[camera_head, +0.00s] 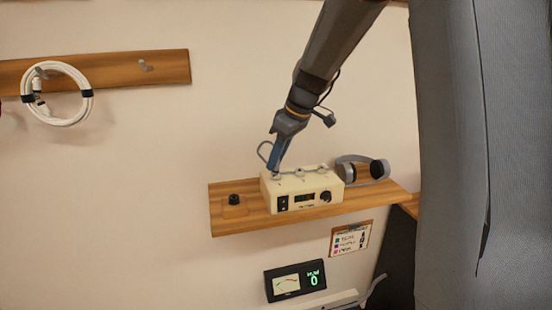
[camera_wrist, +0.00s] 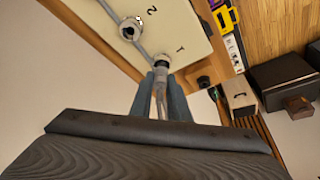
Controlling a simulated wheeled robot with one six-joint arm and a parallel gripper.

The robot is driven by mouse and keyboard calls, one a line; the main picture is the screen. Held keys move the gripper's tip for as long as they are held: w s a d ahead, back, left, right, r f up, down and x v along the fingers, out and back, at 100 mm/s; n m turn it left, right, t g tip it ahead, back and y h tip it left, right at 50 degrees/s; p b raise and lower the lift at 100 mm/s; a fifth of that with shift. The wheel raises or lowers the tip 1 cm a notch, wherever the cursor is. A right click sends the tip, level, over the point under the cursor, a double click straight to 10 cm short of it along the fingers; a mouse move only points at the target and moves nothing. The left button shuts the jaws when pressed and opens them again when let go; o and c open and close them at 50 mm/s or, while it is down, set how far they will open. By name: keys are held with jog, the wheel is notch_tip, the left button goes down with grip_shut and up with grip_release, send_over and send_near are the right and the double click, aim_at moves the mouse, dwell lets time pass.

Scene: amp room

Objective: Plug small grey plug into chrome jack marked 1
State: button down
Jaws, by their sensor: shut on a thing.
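A cream box (camera_head: 285,189) with a small display and a knob on its front stands on a wooden shelf. Several chrome jacks sit along its top. My gripper (camera_head: 277,170) points down at the leftmost jack in the head view. In the wrist view my gripper (camera_wrist: 160,92) is shut on the small grey plug (camera_wrist: 161,78). The plug is in line with the chrome jack (camera_wrist: 163,61) beside the mark 1, and its end meets the jack. How deep it sits is hidden. A second jack (camera_wrist: 130,29) is by the mark 2. A thin grey cable (camera_head: 263,150) loops out beside my gripper.
On the wooden shelf (camera_head: 225,222), a black knob-like piece (camera_head: 234,199) stands left of the box and a grey-and-brown rounded item (camera_head: 362,170) lies to its right. A white coiled cable (camera_head: 56,122) hangs at left. A meter (camera_head: 295,281) and a card (camera_head: 350,239) are below.

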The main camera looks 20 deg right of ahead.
dwell(0.3)
jog(key=c, duration=1.6)
grip_release()
jog(key=shift+b+v, duration=0.95)
jog(key=shift+v, duration=3)
